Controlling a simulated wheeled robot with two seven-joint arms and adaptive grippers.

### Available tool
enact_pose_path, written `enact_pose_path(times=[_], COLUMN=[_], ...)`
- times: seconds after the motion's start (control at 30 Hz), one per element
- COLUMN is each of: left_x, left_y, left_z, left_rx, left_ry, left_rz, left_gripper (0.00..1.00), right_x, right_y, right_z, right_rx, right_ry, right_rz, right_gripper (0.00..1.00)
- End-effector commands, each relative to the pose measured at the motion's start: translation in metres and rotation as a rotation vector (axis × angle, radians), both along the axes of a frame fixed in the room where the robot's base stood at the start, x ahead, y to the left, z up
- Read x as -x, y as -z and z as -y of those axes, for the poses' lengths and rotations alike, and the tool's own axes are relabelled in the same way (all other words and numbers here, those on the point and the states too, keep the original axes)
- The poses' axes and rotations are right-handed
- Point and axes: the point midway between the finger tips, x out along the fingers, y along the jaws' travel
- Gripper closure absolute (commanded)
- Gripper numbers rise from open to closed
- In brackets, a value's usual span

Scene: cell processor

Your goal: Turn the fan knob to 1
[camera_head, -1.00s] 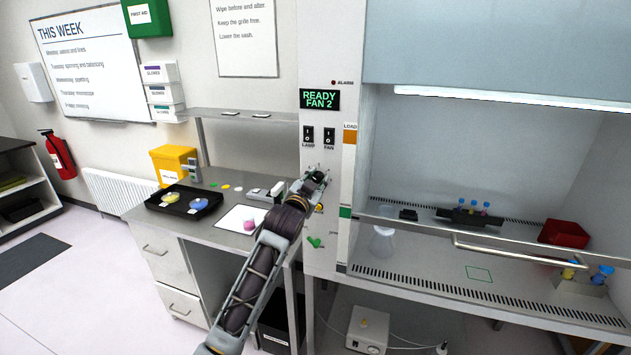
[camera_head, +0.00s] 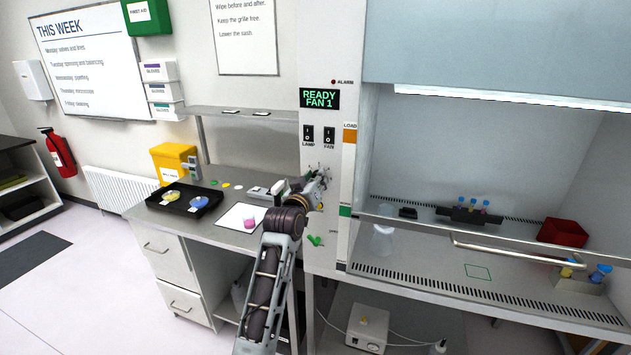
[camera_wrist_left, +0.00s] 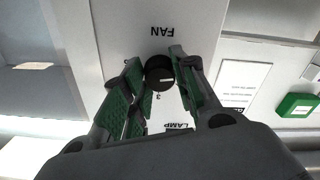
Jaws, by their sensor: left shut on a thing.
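The fan knob (camera_wrist_left: 158,74) is a dark round dial with a pale pointer line on the white panel, below the FAN lettering in the left wrist view. A 3 is printed beside it. My left gripper (camera_wrist_left: 156,66) has its green-padded fingers on both sides of the knob and is shut on it. In the head view my left gripper (camera_head: 320,180) is at the front panel and mostly hides the knob. The display (camera_head: 319,98) reads READY FAN 1. My right gripper is not in view.
The hood's steel rail (camera_head: 500,250) is to the right. A bench (camera_head: 200,229) with a black tray (camera_head: 183,200) is to the left.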

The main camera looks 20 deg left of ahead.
Motion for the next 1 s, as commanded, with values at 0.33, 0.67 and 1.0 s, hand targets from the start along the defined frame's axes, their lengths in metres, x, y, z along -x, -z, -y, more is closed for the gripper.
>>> enact_pose_path(times=[0.33, 0.67, 1.0], left_x=[0.0001, 0.0001, 0.0001], left_y=[-0.0008, -0.0010, -0.0005], left_z=[0.0000, -0.0001, -0.0001], left_rx=[0.037, 0.036, 0.035], left_ry=[0.000, 0.000, 0.000], left_rz=[0.001, 0.001, 0.000], left_gripper=[0.95, 0.56, 0.49], right_x=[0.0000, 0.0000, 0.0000], right_y=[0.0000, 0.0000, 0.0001], right_z=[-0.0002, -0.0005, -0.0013], right_rx=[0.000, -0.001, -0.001], right_ry=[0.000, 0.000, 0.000], right_rz=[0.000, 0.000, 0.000], right_gripper=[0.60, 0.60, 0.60])
